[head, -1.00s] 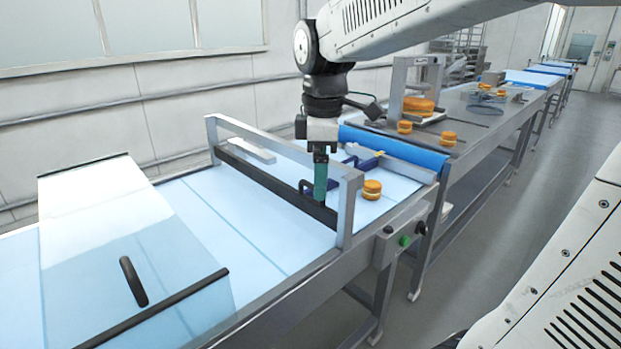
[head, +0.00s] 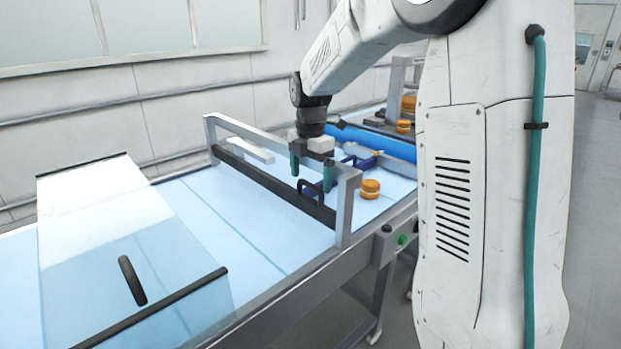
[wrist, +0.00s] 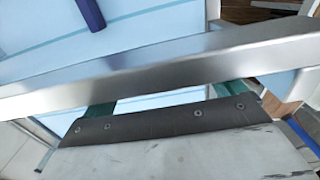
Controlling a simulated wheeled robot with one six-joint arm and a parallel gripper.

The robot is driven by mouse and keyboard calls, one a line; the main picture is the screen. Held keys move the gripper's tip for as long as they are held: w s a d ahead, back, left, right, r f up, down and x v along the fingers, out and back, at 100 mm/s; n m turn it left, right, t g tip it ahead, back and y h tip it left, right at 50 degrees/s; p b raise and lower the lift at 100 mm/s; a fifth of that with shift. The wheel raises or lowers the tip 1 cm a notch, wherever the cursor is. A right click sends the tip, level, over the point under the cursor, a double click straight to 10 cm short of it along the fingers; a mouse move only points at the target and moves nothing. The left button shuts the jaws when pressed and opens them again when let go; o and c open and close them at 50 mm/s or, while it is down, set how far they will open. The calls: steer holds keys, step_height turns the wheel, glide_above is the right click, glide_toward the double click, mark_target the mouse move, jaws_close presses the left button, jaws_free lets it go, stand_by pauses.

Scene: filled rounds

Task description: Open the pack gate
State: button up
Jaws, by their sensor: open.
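The pack gate is a dark bar (head: 262,184) low across the blue conveyor, inside a grey metal frame (head: 240,128). A dark loop handle (head: 311,187) stands at the bar's right part and appears closed down. My gripper (head: 312,172) is open, with its two green fingers apart and pointing down by the frame's top rail, just above the handle in the picture. Nothing shows between the fingers. In the wrist view, the metal rail (wrist: 150,78) crosses in front and partly hides the fingers; the handle cannot be made out there.
An orange filled round (head: 370,188) sits on the belt just right of the gate. A blue-handled piece (head: 357,163) lies behind it. A clear cover with a black handle (head: 132,280) stands at the left. The belt (head: 215,215) between cover and gate is bare.

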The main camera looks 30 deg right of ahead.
steer(key=shift+f, duration=0.6)
steer(key=c, duration=1.1)
step_height(320, 180, up, 8)
steer(key=shift+f, duration=0.2)
steer(key=o, duration=1.1)
step_height(320, 180, up, 8)
steer(key=shift+f, duration=0.15)
